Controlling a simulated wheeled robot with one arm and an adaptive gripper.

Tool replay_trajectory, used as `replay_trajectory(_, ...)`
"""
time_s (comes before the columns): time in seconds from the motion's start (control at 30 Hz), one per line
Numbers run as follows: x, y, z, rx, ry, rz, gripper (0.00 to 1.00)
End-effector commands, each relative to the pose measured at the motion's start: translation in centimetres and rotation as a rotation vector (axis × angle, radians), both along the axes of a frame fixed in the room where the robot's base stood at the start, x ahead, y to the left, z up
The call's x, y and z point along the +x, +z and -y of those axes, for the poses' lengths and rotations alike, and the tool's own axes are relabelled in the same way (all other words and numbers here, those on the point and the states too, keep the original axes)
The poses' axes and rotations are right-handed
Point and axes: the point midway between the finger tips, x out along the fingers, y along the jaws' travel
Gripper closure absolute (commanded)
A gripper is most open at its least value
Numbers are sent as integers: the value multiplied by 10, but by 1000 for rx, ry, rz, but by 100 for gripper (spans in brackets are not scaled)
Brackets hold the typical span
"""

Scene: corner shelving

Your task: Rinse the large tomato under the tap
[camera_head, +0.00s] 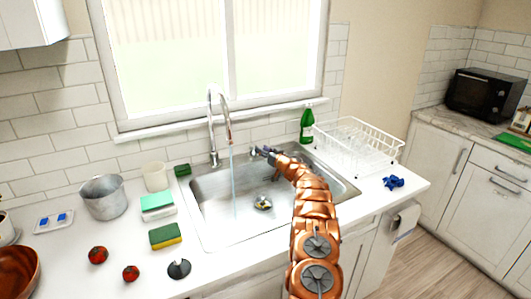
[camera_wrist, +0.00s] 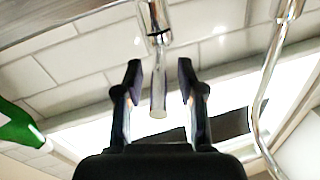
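Two red tomatoes lie on the counter left of the sink in the head view. The large tomato (camera_head: 98,255) is the left one, and the smaller tomato (camera_head: 131,273) is nearer the front. The chrome tap (camera_head: 212,128) arches over the sink (camera_head: 210,222), and a thin stream of water (camera_head: 234,185) falls from it. My gripper (camera_head: 262,151) reaches over the back of the sink, right of the tap. In the wrist view my gripper (camera_wrist: 160,82) is open, its fingers on either side of a chrome lever (camera_wrist: 158,95), with gaps visible.
Left of the sink are a metal pot (camera_head: 103,197), a cup (camera_head: 155,177), sponges (camera_head: 165,236) and a dark round stopper (camera_head: 179,268). A green bottle (camera_head: 307,125) and a white dish rack (camera_head: 357,143) stand to the right. The sink's left part is clear.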

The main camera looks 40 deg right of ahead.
Motion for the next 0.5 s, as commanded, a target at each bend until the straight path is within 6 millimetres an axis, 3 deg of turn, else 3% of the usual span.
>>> replay_trajectory(0.5, -25, 2, -3, 0, -1, 2, 61)
